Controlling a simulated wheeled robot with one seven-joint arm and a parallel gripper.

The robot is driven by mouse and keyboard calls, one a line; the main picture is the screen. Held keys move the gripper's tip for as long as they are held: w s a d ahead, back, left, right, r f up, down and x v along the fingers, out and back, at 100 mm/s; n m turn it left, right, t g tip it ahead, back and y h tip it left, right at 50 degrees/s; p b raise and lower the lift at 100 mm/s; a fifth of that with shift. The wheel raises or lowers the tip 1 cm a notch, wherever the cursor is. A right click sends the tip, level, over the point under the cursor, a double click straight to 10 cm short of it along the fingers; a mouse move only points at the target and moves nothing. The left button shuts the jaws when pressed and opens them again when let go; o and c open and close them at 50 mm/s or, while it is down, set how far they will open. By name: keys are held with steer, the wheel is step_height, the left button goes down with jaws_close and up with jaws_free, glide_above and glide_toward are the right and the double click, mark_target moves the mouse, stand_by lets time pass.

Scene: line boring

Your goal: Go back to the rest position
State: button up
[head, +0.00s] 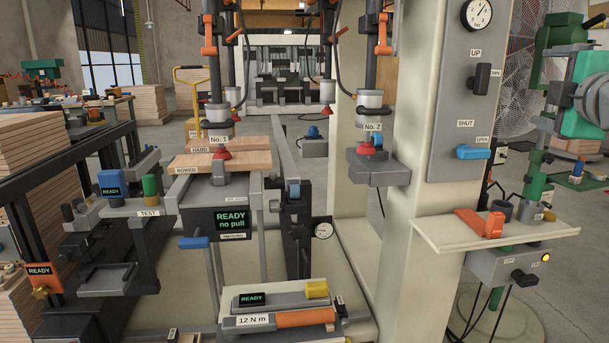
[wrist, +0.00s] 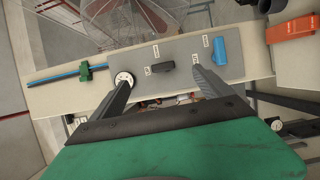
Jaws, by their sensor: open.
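My gripper (wrist: 163,80) shows in the wrist view with its two dark fingers spread wide apart and nothing between them. It points toward the grey control panel (wrist: 185,78). A black switch (wrist: 160,67) shows between the fingertips. The blue lever (wrist: 219,50) is right of the right finger and looks clear of it. The left fingertip overlaps the round gauge (wrist: 125,79); I cannot tell the gap. In the head view I cannot make out my gripper. There the panel (head: 458,110) carries the black UP switch (head: 482,79) and the blue SHUT/OPEN lever (head: 473,152).
An orange block (head: 481,224) sits on the cream shelf (head: 440,238) below the panel. A cream column (head: 415,165) stands left of it. Wooden boards (head: 225,160) lie under the No. 1 suction cup (head: 221,154). A 12 N m tool (head: 290,319) lies in front.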

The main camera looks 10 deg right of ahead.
steer(key=w+a+f+m+g+y+p, duration=0.25)
steer(key=a+f+m+p, duration=0.2)
steer(key=a+p, duration=0.4)
steer(key=w+a+f+m+g+y+p, duration=0.2)
steer(key=w+a+f+m+g+p, duration=0.3)
steer(key=a+p, duration=0.4)
steer(key=s+a+f+m+g+y+p, duration=0.1)
steer(key=s+a+f+m+g+p, duration=0.1)
steer(key=s+a+f+p, duration=0.4)
steer(key=s+a+f+m+g+y+p, duration=0.1)
steer(key=s+a+f+g+p, duration=0.3)
steer(key=s, duration=0.8)
steer(key=a+f+m+p, duration=0.1)
steer(key=a+f+p, duration=0.1)
steer(key=a+f, duration=0.1)
steer(key=shift+a+f+p, duration=0.35)
steer(key=shift+f+p, duration=0.05)
steer(key=shift+f, duration=0.2)
